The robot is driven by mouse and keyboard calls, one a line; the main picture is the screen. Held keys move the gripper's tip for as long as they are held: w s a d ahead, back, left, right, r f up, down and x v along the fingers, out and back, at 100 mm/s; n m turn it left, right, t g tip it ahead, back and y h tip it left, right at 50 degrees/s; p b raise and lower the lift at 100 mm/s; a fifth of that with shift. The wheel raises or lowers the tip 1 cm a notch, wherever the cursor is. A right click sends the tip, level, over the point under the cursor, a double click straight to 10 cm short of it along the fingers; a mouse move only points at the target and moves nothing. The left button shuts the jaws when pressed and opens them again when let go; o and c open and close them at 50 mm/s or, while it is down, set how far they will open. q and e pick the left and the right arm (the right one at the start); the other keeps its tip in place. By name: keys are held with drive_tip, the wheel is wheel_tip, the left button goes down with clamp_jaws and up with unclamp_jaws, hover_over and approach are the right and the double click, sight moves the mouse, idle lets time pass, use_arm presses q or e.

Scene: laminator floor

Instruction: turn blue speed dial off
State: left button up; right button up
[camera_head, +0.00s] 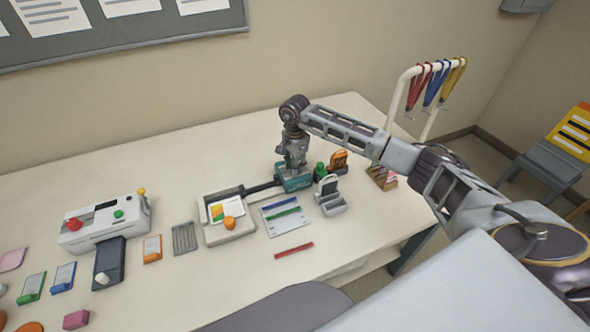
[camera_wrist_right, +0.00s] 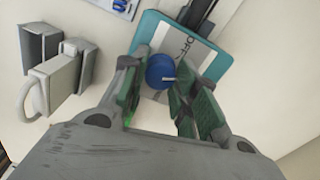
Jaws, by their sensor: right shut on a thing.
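The blue speed dial (camera_wrist_right: 160,71) sits on a teal-edged unit (camera_wrist_right: 222,63) with a light face plate and partly visible lettering that seems to read OFF. A small white pointer on the dial points to the right in the wrist view. My right gripper (camera_wrist_right: 157,74) is shut on the dial, with one green-padded finger on each side. In the head view my right gripper (camera_head: 294,165) reaches down onto the teal unit (camera_head: 295,184) and hides the dial. My left gripper is not in view.
A grey holder (camera_head: 330,200) stands right of the unit, with green and orange items (camera_head: 338,160) behind it. A cream tray (camera_head: 227,232) and a sheet with strips (camera_head: 285,217) lie to the left. A white laminator (camera_head: 103,222) stands farther left. The table front is partly clear.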

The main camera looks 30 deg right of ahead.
drive_tip(key=shift+f+n+b, duration=0.1)
drive_tip(key=shift+n+b, duration=0.85)
drive_tip(key=shift+n, duration=0.15)
drive_tip(key=shift+n+b, duration=0.55)
drive_tip(key=shift+n, duration=0.15)
drive_tip(key=n+b, duration=0.1)
drive_tip(key=n, duration=0.1)
drive_tip(key=shift+n+b, duration=0.3)
drive_tip(key=shift+b, duration=0.1)
drive_tip(key=shift+n, duration=0.3)
drive_tip(key=shift+n+b, duration=0.3)
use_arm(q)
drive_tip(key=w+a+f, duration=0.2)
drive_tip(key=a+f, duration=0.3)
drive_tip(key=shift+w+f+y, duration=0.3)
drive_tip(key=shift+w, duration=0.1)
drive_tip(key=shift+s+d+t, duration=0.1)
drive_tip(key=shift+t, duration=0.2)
